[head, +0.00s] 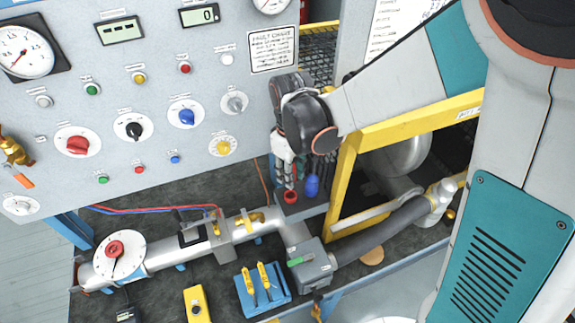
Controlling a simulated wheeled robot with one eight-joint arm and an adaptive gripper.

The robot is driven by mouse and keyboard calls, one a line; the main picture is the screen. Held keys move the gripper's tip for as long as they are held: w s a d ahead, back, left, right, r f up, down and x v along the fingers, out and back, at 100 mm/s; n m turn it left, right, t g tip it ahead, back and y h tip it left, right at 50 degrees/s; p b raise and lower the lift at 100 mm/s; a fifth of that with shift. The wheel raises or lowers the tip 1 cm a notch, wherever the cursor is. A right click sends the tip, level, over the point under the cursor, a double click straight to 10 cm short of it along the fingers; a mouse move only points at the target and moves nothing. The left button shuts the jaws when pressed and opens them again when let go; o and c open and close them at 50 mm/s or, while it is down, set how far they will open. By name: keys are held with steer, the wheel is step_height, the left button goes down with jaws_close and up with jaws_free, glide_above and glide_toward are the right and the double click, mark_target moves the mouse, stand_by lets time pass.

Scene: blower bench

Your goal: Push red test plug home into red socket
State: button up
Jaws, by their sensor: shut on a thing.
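My gripper (289,184) points down over a small dark block (299,209) to the right of the panel. Its fingers are closed on a red piece, which I take to be the red test plug (290,197); the fingers partly cover it. The red piece is at the block's top, but I cannot tell whether it is seated in it or just above. A blue plug-like piece (312,186) stands right beside it. A small red round fitting (139,169) sits low on the panel, between a green and a blue one; I cannot tell whether it is the red socket.
The grey panel (225,88) with dials and knobs rises behind the bench. A yellow frame (349,183) stands close right of the gripper. A metal pipe (170,249), a blue tool stand (281,292) and a yellow meter (197,303) occupy the dark bench.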

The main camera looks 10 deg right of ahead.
steer(key=shift+s+r, duration=0.1)
steer(key=shift+s, duration=0.05)
steer(key=shift+f+b, duration=0.2)
steer(key=shift+b, duration=0.1)
steer(key=shift+f, duration=0.25)
steer(key=shift+f+b, duration=2.05)
steer(key=shift+f, duration=0.1)
steer(key=shift+f+b, duration=0.9)
steer(key=shift+f, duration=0.05)
steer(key=shift+r, duration=0.3)
steer(key=shift+f+b, duration=0.35)
steer(key=shift+b, duration=0.05)
stand_by(1.4)
